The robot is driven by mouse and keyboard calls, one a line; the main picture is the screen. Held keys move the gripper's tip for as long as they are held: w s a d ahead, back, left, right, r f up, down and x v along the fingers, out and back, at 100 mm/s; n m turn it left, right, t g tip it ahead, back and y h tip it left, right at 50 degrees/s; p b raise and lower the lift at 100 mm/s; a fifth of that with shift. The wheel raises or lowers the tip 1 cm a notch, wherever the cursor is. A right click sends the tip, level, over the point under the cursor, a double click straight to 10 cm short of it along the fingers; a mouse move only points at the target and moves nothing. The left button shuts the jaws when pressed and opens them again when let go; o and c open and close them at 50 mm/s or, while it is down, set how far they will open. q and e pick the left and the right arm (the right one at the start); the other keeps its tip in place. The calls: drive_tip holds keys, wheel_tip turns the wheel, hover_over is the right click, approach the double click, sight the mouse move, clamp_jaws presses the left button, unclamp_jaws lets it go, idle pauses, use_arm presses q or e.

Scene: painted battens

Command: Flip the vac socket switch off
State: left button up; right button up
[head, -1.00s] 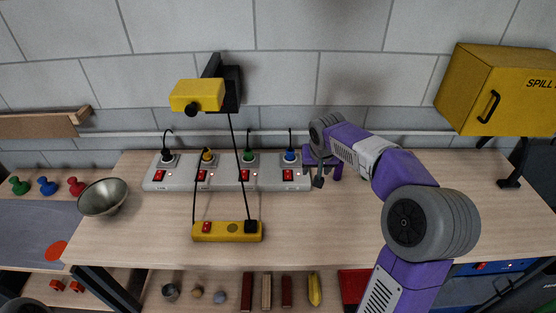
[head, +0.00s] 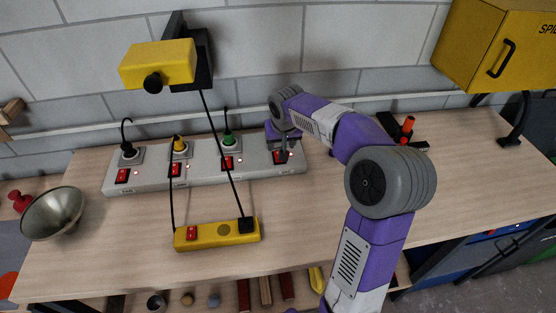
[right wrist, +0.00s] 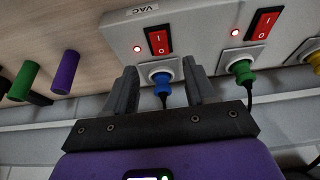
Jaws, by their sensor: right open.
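The vac socket is the rightmost on the grey socket strip (head: 200,172). Its label "VAC" (right wrist: 141,10) reads in the right wrist view, above its red rocker switch (right wrist: 160,40). A small red lamp (right wrist: 137,48) glows beside that switch, which also shows in the head view (head: 281,157). A blue plug (right wrist: 161,82) sits in the socket; my gripper hides it in the head view. My right gripper (right wrist: 160,70) is open, with its fingers on either side of the blue plug, just short of the switch. It shows at the strip's right end (head: 284,138). My left gripper is out of view.
A green plug (right wrist: 243,72) and its switch (right wrist: 264,22) are close beside. A yellow power strip (head: 217,234) lies in front, with cables up to a yellow wall unit (head: 157,63). A metal bowl (head: 52,213) is at left. A yellow cabinet (head: 500,45) hangs at right.

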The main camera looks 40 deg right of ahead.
drive_tip(key=shift+d+f, duration=0.1)
drive_tip(key=shift+f, duration=0.6)
drive_tip(key=b+x, duration=0.1)
drive_tip(key=x, duration=0.5)
drive_tip(key=shift+w+f+b, duration=0.2)
drive_tip(key=shift+w+b, duration=0.1)
drive_tip(key=shift+b, duration=0.05)
clamp_jaws()
drive_tip(key=g+p, duration=0.1)
drive_tip(key=p, duration=0.3)
drive_tip(key=g+y+p, duration=0.1)
drive_tip(key=p, duration=0.3)
drive_tip(key=shift+w+d+r+p, duration=0.25)
drive_tip(key=shift+w+r+p, duration=0.05)
drive_tip(key=shift+r, duration=0.1)
drive_tip(key=shift+f+p, duration=0.2)
drive_tip(key=shift+p, duration=0.35)
unclamp_jaws()
